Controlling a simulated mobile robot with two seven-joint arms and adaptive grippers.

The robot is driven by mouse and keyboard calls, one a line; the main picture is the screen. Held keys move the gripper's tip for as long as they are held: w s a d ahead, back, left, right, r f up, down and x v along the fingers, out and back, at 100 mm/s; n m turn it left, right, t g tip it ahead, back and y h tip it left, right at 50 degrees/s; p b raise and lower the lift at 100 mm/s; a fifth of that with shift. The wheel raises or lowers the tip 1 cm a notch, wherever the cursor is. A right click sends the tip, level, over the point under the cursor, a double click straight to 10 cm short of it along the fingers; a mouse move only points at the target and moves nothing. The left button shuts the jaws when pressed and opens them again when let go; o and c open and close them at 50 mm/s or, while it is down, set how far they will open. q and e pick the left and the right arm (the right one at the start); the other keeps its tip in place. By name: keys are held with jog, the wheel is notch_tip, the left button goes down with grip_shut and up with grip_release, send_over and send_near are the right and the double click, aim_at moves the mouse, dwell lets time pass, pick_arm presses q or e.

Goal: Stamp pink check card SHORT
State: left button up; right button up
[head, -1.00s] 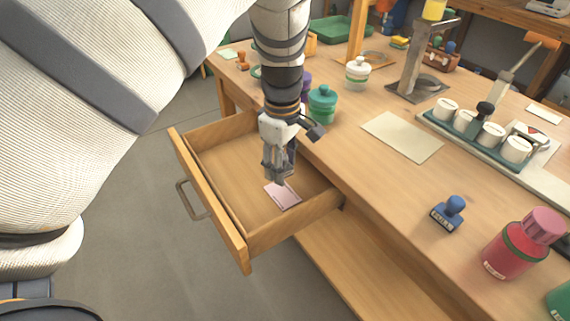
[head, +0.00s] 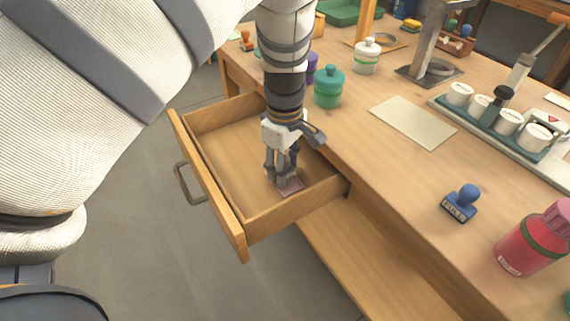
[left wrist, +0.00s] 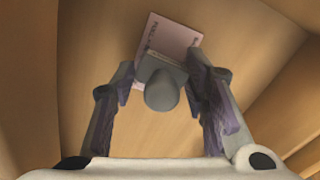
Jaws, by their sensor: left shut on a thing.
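The pink check card (head: 291,187) lies on the floor of the open drawer, near its right front corner. It also shows in the left wrist view (left wrist: 168,38), with print too small to read surely. My left gripper (head: 281,181) points down into the drawer over the card. It is shut on a grey stamp (left wrist: 165,92) with a round knob, held between its fingers. The stamp's block covers the near part of the card; I cannot tell whether it touches. The stamp's word is hidden. My right gripper is not in view.
The open wooden drawer (head: 222,205) has walls close around my left gripper. On the bench above are a blue stamp (head: 461,203), a pale mat (head: 413,122), a teal jar (head: 328,87), a red bottle (head: 530,243) and a rack of white-topped jars (head: 484,120).

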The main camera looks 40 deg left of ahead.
pick_arm(q)
jog(key=shift+f, duration=0.6)
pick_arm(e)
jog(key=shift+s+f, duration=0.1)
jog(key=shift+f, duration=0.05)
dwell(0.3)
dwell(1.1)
pick_arm(q)
jog(key=shift+r+p, duration=1.4)
jog(key=shift+r, duration=2.15)
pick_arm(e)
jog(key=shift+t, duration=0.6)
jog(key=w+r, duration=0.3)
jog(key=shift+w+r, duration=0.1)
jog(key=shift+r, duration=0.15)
pick_arm(q)
jog(key=shift+f, duration=0.1)
